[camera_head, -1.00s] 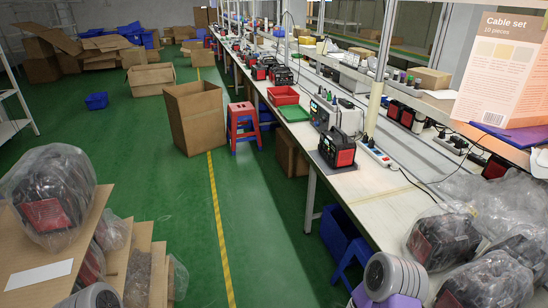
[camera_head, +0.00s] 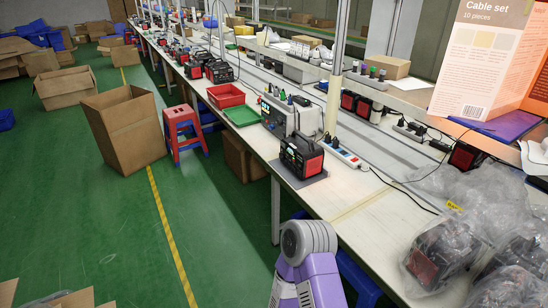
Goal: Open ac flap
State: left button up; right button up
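A black power station with red end panels (camera_head: 302,157) stands upright on a dark mat on the long white workbench (camera_head: 345,212), near its front edge. Its front face is too small to make out an AC flap. A grey and purple part of my own arm rises at the bottom middle, in front of the bench. Neither of my grippers shows, and no part of my arms touches the power station.
A white power strip (camera_head: 342,152) lies right of the power station. A grey unit (camera_head: 278,115), a green tray (camera_head: 241,113) and a red bin (camera_head: 226,96) stand behind it. Plastic-wrapped units (camera_head: 440,252) crowd the right. A red stool (camera_head: 183,134) and cardboard box (camera_head: 124,132) stand on the floor.

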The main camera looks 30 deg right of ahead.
aim_at(304, 153)
jog(key=i, duration=1.4)
jog(key=z, duration=0.1)
